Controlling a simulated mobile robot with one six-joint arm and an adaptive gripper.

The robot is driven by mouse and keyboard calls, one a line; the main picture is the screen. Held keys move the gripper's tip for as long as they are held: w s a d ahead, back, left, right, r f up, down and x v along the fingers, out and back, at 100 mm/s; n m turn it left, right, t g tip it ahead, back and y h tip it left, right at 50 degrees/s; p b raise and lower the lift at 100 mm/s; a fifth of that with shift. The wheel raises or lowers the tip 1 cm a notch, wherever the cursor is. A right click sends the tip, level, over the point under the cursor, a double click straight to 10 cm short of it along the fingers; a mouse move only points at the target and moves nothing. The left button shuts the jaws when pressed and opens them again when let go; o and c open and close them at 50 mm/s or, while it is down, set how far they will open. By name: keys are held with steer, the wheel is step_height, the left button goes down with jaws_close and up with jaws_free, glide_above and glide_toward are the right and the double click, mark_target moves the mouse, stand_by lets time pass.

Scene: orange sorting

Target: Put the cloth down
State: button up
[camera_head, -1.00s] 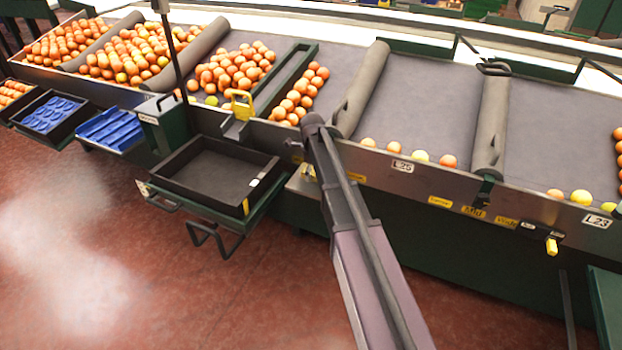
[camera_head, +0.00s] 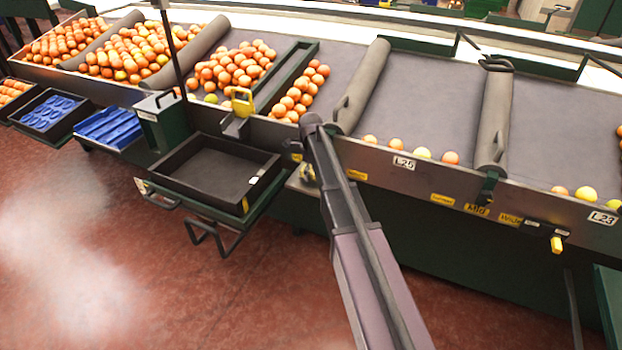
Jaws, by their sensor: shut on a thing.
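My arm rises from the bottom edge to a rounded dark joint in front of the sorting bench (camera_head: 430,180). My gripper cannot be made out; the part of the arm beyond that joint does not show clearly. No cloth can be made out. A small dark and yellow shape (camera_head: 308,174) shows just left of my arm, above a small grey ledge; it is too small to identify.
A black tray (camera_head: 165,190) on a green stand is left of my arm; its floor looks bare. Blue trays (camera_head: 110,127) stand farther left. Oranges (camera_head: 235,68) fill the bench's left lanes. The right lanes are mostly clear, with a few fruits along the front lip. The red floor at lower left is free.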

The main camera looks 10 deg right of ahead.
mark_target(311, 170)
steer(key=shift+f+b, duration=0.35)
steer(key=shift+f, duration=0.35)
steer(key=shift+f, duration=0.1)
steer(key=o, duration=0.8)
steer(key=shift+a, duration=0.1)
steer(key=shift+r, duration=0.2)
step_height(311, 170, up, 12)
steer(key=p, duration=1.2)
